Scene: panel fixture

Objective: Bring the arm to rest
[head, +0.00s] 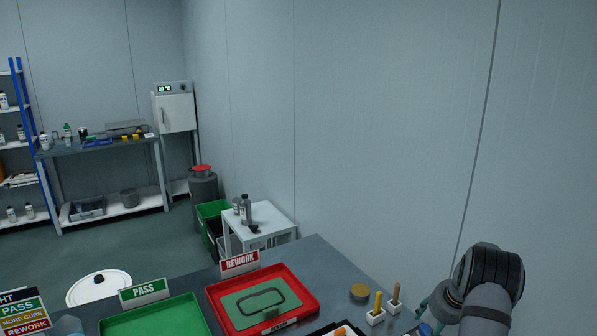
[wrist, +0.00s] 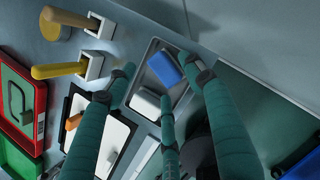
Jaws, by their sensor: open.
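My gripper (wrist: 160,76) shows in the wrist view with its green fingers spread apart and nothing between them. It points down over a small grey tray (wrist: 152,62) that holds a blue block (wrist: 165,68) and a white block (wrist: 145,105). I cannot tell how high above the tray the fingertips are. In the head view my arm (head: 488,285) is bent at the lower right, and only a bit of the green fingers shows beside it.
A red REWORK tray (head: 312,293) holds a green panel with a dark ring. A green PASS tray (head: 195,318) lies left of it. Yellow (head: 377,302) and brown (head: 396,293) handled tools stand in white holders near my arm. The wall rises close behind the bench.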

